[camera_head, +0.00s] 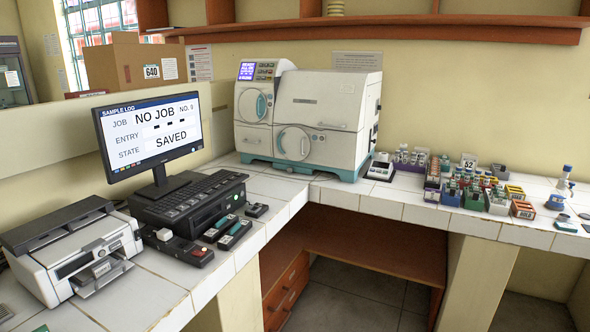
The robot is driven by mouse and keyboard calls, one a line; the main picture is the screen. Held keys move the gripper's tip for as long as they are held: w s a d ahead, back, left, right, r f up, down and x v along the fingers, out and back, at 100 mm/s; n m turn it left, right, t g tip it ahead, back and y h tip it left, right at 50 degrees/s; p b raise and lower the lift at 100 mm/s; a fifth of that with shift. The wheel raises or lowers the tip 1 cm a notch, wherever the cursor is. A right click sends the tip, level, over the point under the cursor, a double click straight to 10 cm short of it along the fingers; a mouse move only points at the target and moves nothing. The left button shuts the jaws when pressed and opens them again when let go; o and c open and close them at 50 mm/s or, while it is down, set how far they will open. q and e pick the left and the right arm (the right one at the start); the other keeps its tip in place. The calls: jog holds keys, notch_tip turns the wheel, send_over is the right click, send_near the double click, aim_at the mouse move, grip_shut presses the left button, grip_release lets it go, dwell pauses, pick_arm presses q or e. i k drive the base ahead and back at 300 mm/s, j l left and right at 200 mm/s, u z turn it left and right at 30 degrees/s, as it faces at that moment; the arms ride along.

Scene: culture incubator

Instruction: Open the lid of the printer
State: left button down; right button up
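The printer (80,254) stands on the tiled counter at the lower left. A dark slab-like lid (57,221) lies across the top rear of the printer, low and nearly flat. Whether it is fully shut cannot be told. Neither of my grippers is in view, and nothing touches the printer.
A monitor (150,133) and keyboard (189,196) stand right of the printer, with small dark devices (228,230) nearby. A large white machine (307,115) fills the corner. Colourful racks (478,190) crowd the right counter. Bare tiles (140,300) lie in front of the printer.

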aim_at(87, 238)
jog(key=k+u, duration=0.15)
jog(key=u, duration=1.1)
jog(key=i+z, duration=0.2)
jog(key=i, duration=0.2)
